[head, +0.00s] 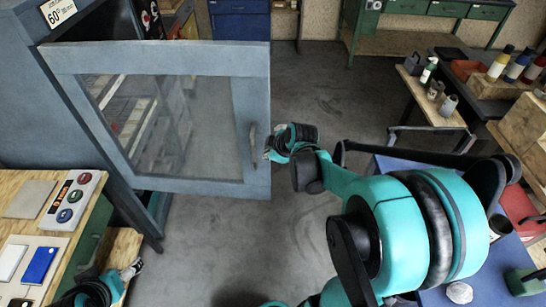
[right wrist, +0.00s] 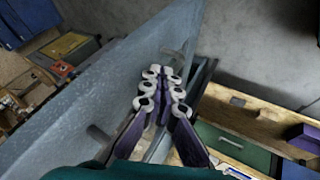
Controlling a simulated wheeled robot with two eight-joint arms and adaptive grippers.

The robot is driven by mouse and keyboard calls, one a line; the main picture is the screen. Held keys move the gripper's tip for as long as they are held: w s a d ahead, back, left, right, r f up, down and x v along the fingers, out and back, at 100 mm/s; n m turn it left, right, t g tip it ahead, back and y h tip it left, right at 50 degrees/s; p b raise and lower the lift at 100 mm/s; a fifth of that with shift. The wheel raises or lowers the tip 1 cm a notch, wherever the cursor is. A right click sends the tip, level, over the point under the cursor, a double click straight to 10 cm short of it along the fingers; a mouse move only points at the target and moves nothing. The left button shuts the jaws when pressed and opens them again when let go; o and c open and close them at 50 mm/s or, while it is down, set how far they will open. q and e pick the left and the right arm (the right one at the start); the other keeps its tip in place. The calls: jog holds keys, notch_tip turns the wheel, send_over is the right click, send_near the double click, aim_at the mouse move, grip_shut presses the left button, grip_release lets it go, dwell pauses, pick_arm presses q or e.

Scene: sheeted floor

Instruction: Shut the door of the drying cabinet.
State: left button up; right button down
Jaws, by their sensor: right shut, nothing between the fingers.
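The drying cabinet (head: 30,100) stands at the left of the head view. Its blue-grey framed door (head: 258,90) with a clear pane is swung open, with shelves visible through the pane. A handle (head: 252,142) is near the door's free edge. My right gripper (head: 267,152) is just right of that edge; it is shut and empty. In the right wrist view the fingers (right wrist: 164,85) are close to the door (right wrist: 90,100); I cannot tell whether they touch it. My left gripper (head: 131,268) is low at the left, its fingers too small to read.
A workbench (head: 88,232) with a button box (head: 72,197) is below the cabinet. A small table (head: 425,95) with bottles and cans stands at the right, with a blue-topped table (head: 400,165) nearer. Grey floor (head: 300,95) is clear beyond the door and below it.

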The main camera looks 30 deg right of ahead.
jog(key=shift+w+d+r+b, duration=0.15)
jog(key=shift+w+d+b, duration=0.15)
jog(key=shift+w+d, duration=0.9)
jog(key=shift+w, duration=0.2)
